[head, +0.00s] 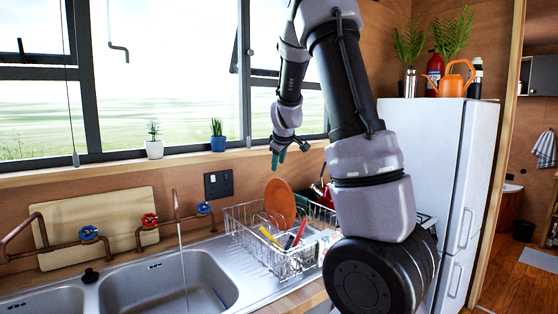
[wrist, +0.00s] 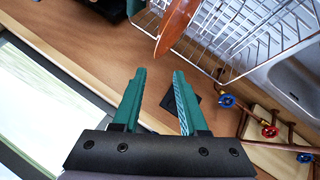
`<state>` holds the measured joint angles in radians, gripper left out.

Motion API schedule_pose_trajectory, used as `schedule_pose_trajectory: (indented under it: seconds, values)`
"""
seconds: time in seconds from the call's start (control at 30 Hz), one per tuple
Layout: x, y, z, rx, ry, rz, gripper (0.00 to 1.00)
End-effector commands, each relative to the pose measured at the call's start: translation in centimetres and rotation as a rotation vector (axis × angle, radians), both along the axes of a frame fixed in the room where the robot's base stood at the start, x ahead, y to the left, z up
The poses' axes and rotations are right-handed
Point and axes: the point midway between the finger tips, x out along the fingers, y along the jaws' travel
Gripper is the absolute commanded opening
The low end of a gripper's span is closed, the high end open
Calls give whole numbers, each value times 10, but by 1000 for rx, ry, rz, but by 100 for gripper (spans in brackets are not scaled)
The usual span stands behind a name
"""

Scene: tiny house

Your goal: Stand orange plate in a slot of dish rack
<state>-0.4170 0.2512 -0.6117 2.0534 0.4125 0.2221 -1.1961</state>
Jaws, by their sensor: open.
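The orange plate (head: 281,201) stands on edge in the dish rack (head: 240,234), toward its back. In the wrist view the plate (wrist: 175,25) shows nearly edge-on at the top, among the wires of the rack (wrist: 205,50). My gripper (head: 277,161) is above the plate and apart from it. In the wrist view my gripper's two teal fingers (wrist: 160,75) are spread with nothing between them. The plate's lower part is partly hidden by the rack and the things in it.
A yellow-handled utensil (head: 269,237) and a red-handled one (head: 299,232) stick up at the rack's front. The sink (head: 168,285) with running water lies left. Copper pipes with valves (head: 150,220) rise behind it. Potted plants (head: 218,142) stand on the windowsill. A white fridge (head: 440,150) stands right.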

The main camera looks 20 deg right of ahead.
Motion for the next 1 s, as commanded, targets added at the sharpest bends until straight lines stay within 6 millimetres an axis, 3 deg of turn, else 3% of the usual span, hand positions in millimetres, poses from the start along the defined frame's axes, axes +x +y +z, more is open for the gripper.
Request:
schedule_pose_trajectory:
  seconds: [0.23, 0.83, 1.0]
  values:
    - [-11, 3, 13, 1, 0, 0, 42]
    - [-14, 3, 15, 10, 1, -5, 42]
    - [-42, 14, 31, 159, -2, -67, 42]
